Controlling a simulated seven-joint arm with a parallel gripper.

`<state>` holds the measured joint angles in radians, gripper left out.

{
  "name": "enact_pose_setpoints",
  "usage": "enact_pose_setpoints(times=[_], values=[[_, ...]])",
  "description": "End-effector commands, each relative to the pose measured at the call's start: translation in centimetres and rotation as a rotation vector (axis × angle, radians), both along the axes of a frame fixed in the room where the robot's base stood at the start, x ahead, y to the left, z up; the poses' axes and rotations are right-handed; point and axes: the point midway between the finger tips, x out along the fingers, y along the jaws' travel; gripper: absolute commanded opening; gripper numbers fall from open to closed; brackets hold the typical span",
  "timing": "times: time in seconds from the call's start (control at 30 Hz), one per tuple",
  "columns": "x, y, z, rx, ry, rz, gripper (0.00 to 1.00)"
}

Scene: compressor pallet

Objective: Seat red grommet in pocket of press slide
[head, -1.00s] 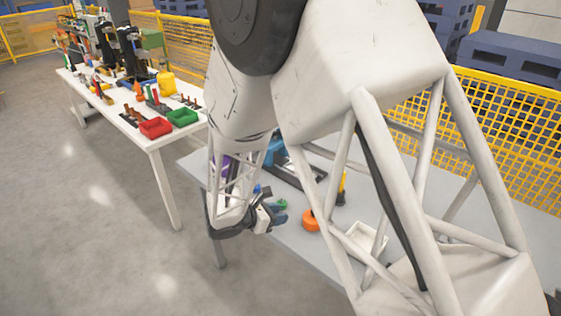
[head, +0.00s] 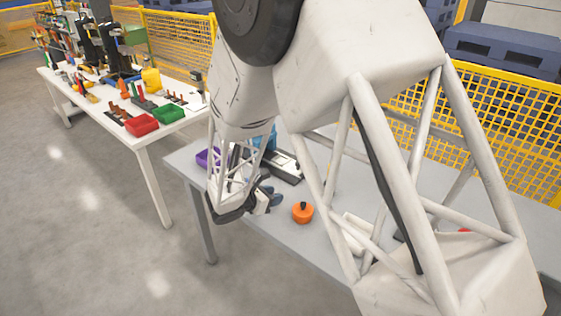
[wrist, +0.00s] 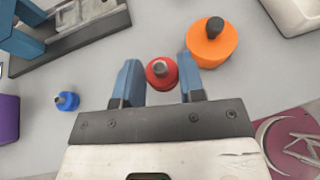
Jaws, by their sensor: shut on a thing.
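The red grommet (wrist: 162,73), with a grey centre on top, is between the blue fingers of my gripper (wrist: 158,65) in the wrist view. My gripper is shut on it. In the head view my gripper (head: 270,195) is over the near left part of the grey table, and the grommet cannot be made out there. The press, with a blue frame (wrist: 18,40) and a pale slide (wrist: 85,14) on a dark base, is at the upper left of the wrist view, apart from the grommet. In the head view it (head: 285,168) is partly behind my arm. Its pocket cannot be made out.
An orange knobbed part (wrist: 212,44) is close to the right finger. A small blue knobbed part (wrist: 67,101) and a purple bin (wrist: 8,118) are at left. A white tray (wrist: 296,12) is at upper right. A white table (head: 100,112) with red and green bins stands behind.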

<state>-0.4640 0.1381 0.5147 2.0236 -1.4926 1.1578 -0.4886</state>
Motion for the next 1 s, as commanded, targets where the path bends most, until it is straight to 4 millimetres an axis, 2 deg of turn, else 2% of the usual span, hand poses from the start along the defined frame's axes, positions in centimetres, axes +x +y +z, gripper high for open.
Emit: enact_pose_setpoints(times=[0.3,0.5,0.7,1.0], values=[[6.3,-3.6,0.9,0.0,-0.004,0.162,0.14],[9.0,-5.3,1.4,-0.009,0.003,0.244,0.14],[10.2,-6.1,1.7,-0.017,0.007,0.284,0.14],[10.3,-6.2,1.7,-0.017,0.008,0.29,0.14]])
